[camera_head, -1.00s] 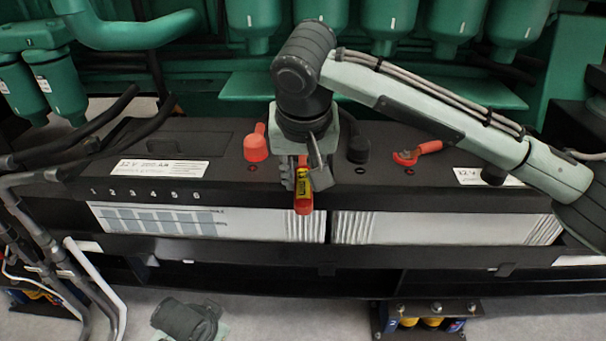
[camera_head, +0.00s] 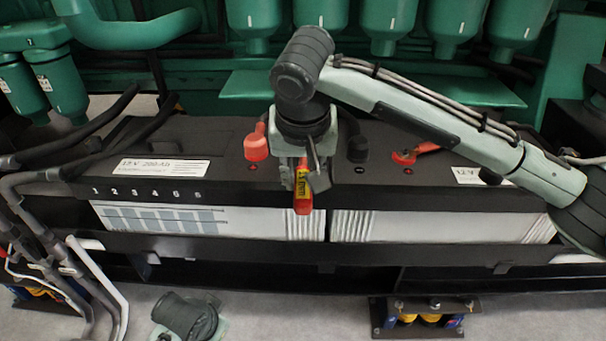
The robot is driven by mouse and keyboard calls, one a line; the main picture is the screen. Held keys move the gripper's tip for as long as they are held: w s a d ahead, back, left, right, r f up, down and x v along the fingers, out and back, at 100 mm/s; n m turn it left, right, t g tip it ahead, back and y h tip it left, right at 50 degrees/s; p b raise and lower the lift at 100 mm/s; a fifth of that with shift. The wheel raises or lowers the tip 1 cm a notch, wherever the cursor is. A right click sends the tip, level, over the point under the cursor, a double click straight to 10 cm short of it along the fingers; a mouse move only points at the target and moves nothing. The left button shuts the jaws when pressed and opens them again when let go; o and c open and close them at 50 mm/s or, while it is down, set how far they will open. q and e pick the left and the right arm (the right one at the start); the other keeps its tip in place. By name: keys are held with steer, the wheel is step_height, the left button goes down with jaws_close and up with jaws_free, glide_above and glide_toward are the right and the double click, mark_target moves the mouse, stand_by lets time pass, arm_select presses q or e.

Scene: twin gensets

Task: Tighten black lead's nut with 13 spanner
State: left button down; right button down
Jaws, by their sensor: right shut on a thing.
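My right gripper (camera_head: 302,178) hangs over the front edge of the batteries, shut on the 13 spanner (camera_head: 303,196), whose red handle with a yellow label points down toward the front. A red terminal cover (camera_head: 256,143) is just left of the gripper. Another red lead end (camera_head: 405,157) lies further right.
Two batteries with white fronts (camera_head: 435,226) sit side by side in a black tray. Green engine parts (camera_head: 390,25) rise behind. Dark hoses and pipes (camera_head: 40,190) crowd the left side.

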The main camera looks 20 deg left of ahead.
steer(key=shift+f, duration=0.15)
steer(key=shift+f, duration=0.4)
steer(key=shift+f, duration=0.15)
steer(key=c, duration=1.8)
jaws_free()
jaws_close()
